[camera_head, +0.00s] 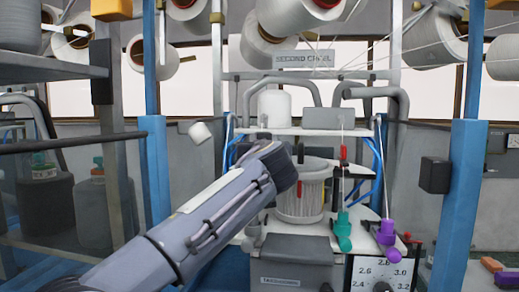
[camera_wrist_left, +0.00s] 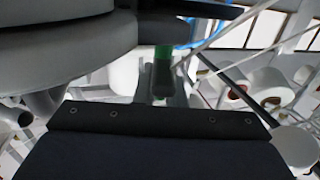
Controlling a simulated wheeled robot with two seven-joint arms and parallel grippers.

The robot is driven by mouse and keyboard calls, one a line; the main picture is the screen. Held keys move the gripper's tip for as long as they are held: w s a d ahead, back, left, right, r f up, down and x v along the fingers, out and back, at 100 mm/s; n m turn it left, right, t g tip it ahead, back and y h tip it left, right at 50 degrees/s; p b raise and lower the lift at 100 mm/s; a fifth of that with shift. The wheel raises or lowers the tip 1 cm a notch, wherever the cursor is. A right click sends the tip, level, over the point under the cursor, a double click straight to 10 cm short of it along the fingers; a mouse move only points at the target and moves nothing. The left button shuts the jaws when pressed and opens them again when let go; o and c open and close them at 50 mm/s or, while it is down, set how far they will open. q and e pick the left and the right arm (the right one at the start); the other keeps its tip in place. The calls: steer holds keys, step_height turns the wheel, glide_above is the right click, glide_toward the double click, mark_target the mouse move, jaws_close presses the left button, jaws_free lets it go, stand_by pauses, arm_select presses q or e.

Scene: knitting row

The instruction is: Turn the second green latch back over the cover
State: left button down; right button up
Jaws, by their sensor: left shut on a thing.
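My left arm comes in from the left in the head view, and its dark wrist end covers the gripper's fingers there. In the left wrist view my left gripper (camera_wrist_left: 161,85) is shut on a small green piece, which looks like a green latch (camera_wrist_left: 163,57). A large grey round part, perhaps the cover (camera_wrist_left: 65,45), is close by at the upper left of that view. In the head view a ribbed pale cylinder (camera_head: 302,200) stands just right of my wrist. I cannot tell the latch's angle against the cover. My right gripper is not in view.
A teal handle (camera_head: 342,232) and a purple handle (camera_head: 387,233) stand right of the cylinder. A grey box (camera_head: 288,252) and a numbered dial (camera_head: 382,272) are below. Blue posts (camera_head: 462,190) flank the machine, and yarn cones (camera_head: 290,20) and threads hang above.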

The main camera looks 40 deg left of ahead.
arm_select(q)
steer(key=c, duration=1.2)
jaws_free()
steer(key=shift+c, duration=0.2)
steer(key=shift+d, duration=0.1)
steer(key=shift+s+d+f+b, duration=0.15)
steer(key=shift+s+d+b, duration=0.1)
steer(key=shift+b, duration=0.1)
steer(key=b+v, duration=0.3)
steer(key=v, duration=0.4)
